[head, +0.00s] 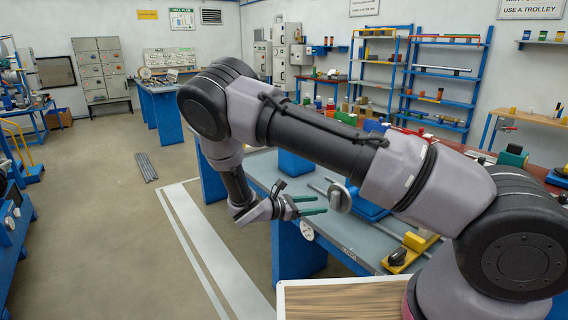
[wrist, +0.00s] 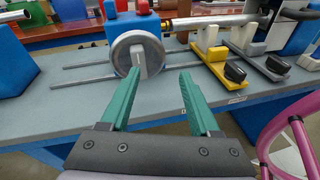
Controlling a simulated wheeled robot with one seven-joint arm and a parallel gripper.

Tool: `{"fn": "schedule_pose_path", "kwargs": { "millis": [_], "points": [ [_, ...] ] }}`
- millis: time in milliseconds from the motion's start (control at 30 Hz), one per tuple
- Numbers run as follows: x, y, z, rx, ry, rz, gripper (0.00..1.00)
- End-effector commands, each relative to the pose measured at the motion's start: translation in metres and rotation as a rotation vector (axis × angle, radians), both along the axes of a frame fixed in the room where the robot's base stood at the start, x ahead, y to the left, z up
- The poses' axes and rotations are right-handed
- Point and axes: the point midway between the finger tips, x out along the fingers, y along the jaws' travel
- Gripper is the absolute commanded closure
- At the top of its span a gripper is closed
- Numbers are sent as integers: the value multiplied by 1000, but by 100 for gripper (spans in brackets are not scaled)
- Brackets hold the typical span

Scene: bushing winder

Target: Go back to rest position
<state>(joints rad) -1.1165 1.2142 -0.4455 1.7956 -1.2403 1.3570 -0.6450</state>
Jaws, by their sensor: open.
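My gripper (head: 314,205) has green fingers and hangs at the left front edge of the blue-legged workbench (head: 352,236). In the wrist view my gripper (wrist: 160,92) is open, with nothing between its fingers. Beyond the fingertips stands a grey metal disc with a central bar (wrist: 138,54), mounted on the winder. The disc also shows in the head view (head: 339,198), just right of the fingertips and apart from them as far as I can tell. My arm hides much of the bench in the head view.
Two parallel rods (wrist: 82,83) lie along the bench beside the disc. A yellow stand with a black knob (wrist: 222,62) and a grey stand (wrist: 262,62) are to the right. A blue block (wrist: 14,62) is at the left. Open floor (head: 120,220) lies left of the bench.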

Motion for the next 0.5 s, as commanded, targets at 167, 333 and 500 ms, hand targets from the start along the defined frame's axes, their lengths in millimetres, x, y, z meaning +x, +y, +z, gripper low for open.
{"fn": "schedule_pose_path", "kwargs": {
  "millis": [167, 333, 500],
  "points": [
    [-11, -28, 51, 276, -78, -253, 38],
    [-26, -48, 97, 519, -171, -478, 38],
    [-43, -66, 146, 752, -281, -689, 38]
  ]
}}
